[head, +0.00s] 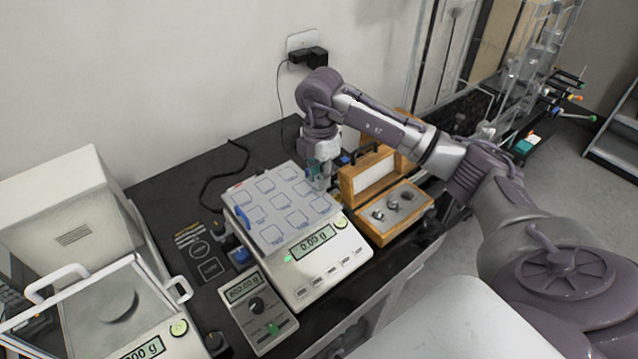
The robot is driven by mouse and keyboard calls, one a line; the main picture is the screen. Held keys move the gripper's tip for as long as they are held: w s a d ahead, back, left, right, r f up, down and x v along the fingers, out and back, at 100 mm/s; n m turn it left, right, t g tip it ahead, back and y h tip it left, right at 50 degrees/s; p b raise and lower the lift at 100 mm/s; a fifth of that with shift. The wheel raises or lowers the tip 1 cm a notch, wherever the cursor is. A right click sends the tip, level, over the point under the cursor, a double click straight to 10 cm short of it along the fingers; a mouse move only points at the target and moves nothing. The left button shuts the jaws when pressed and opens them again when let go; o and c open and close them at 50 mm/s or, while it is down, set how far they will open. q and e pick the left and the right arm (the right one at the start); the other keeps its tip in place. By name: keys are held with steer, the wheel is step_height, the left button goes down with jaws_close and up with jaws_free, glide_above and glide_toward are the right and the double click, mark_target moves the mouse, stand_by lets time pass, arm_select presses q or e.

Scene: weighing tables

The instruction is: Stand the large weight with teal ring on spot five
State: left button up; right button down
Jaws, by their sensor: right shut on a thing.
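My right gripper (320,171) points down over the right edge of the balance's grey plate (270,236). It is shut on a small metal piece with a teal patch, which I take as the large weight with teal ring (318,182); the fingers hide most of it. I cannot tell whether it touches the plate. The plate carries a grid of outlined square spots with labels too small to read. The balance display (315,243) appears to read 0.00. My left gripper is not in view.
An open wooden case (393,236) with shiny weights stands right of the balance, close to my right gripper. A smaller device (253,309) stands in front. Another balance with a glass shield (110,305) is at left.

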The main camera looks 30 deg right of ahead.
step_height(320, 180, down, 3)
steer(key=shift+f+p, duration=0.15)
steer(key=shift+p, duration=0.5)
steer(key=shift+f, duration=0.45)
steer(key=shift+f, duration=0.1)
steer(key=c, duration=1)
jaws_free()
